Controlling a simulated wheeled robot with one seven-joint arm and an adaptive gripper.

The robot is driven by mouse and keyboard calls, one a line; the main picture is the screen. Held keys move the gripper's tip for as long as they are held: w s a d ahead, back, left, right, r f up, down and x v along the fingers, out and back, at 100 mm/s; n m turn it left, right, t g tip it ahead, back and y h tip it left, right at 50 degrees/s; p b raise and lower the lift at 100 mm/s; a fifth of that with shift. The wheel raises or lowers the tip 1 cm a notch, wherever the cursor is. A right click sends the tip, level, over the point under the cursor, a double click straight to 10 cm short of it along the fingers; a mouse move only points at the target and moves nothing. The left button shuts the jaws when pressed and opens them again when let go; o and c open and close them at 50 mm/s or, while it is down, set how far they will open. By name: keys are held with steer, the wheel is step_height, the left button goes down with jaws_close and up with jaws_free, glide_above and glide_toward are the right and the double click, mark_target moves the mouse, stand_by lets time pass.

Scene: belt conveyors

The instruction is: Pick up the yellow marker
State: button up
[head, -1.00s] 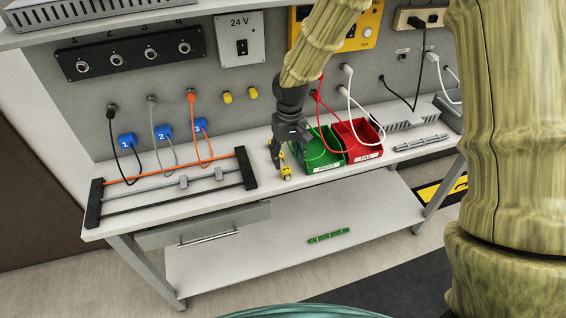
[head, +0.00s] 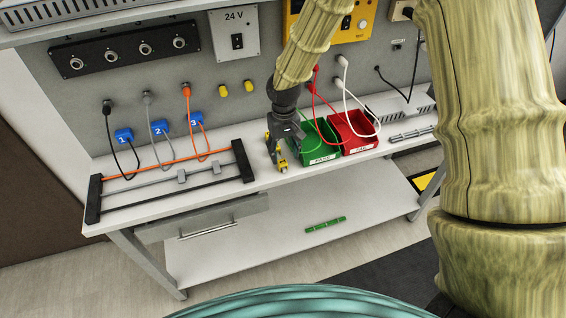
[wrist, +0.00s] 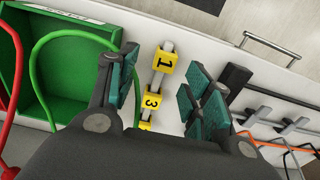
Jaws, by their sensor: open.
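Yellow markers stand in a row on a pale strip on the bench top. The wrist view shows one yellow marker printed 1 (wrist: 165,62) and one printed 3 (wrist: 152,102). A further yellow piece (wrist: 146,126) is mostly hidden by my gripper body. In the head view a yellow marker (head: 283,168) shows at the front end of the strip. My gripper (wrist: 160,88) is open and empty, its teal pads on either side of the row, with gaps on both sides. It also shows in the head view (head: 277,150), over the markers; its fingertips are hard to make out there.
A green bin (head: 317,146) and a red bin (head: 355,138) stand close to the right of my gripper, with red and white cables looping over them. A rack with black ends (head: 243,161) and cables lies to the left. Bare bench top lies between.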

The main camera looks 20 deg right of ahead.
mark_target(283, 162)
steer(key=shift+s+a+f+p, duration=0.1)
steer(key=shift+f+p, duration=0.15)
steer(key=shift+f, duration=0.1)
steer(key=shift+s+a+f+p, duration=0.1)
steer(key=shift+f+p, duration=0.15)
steer(key=shift+f, duration=0.1)
steer(key=shift+f+p, duration=0.65)
steer(key=shift+f, duration=1)
steer(key=c, duration=0.8)
